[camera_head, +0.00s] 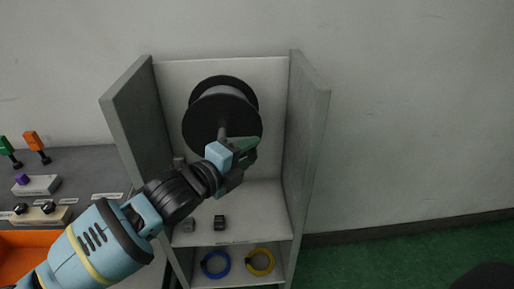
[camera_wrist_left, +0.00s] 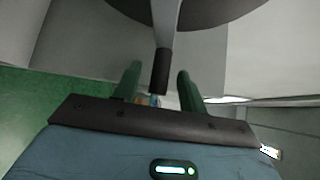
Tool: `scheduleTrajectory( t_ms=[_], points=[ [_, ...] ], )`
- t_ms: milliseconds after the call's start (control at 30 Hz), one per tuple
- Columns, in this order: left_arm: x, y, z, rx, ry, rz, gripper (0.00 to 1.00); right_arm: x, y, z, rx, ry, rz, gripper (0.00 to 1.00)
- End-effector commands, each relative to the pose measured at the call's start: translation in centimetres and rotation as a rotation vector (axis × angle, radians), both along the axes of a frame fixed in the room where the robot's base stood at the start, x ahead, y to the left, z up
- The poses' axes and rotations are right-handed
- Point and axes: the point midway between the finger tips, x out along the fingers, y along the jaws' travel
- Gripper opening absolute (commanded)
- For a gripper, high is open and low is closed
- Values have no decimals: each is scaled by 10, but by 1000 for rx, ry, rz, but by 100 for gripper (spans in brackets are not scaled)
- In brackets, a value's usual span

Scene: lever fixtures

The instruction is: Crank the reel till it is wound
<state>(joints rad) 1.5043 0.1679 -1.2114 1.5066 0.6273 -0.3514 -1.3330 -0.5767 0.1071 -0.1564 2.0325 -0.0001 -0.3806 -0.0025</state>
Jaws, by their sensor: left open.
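The reel (camera_head: 205,118) is a black flanged spool with a pale grey core, mounted in an open grey cabinet. Its grey crank arm (camera_wrist_left: 166,22) ends in a dark handle (camera_wrist_left: 160,72) in the left wrist view. My left gripper (camera_head: 248,152) is in front of the reel's lower part and hides some of the crank. In the left wrist view its two green fingers (camera_wrist_left: 158,88) are open, one on each side of the handle's end, with gaps visible. My right gripper is in neither view.
The cabinet's side walls (camera_head: 308,140) stand on both sides of the reel. Small dark blocks (camera_head: 219,222) lie on its shelf. A blue coil (camera_head: 204,266) and a yellow coil (camera_head: 270,264) are below. A bench (camera_head: 85,160) with levers stands at left.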

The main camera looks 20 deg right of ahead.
Motion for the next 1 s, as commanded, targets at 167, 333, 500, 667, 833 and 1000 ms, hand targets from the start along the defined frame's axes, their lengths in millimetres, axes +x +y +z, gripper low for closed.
scheduleTrajectory(
  t_ms=[167,333,500,667,833,1000],
  points=[
    [10,-19,-3,-1,0,0,41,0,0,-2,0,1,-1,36],
    [15,-28,-4,-1,0,0,41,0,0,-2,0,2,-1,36],
    [17,-30,-4,-1,0,0,41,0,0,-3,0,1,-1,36],
    [17,-30,-4,-1,0,0,41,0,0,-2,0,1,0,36],
    [17,-30,-4,-1,0,0,24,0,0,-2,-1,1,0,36],
    [17,-30,-4,-1,0,0,2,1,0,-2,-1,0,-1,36]
  ],
)
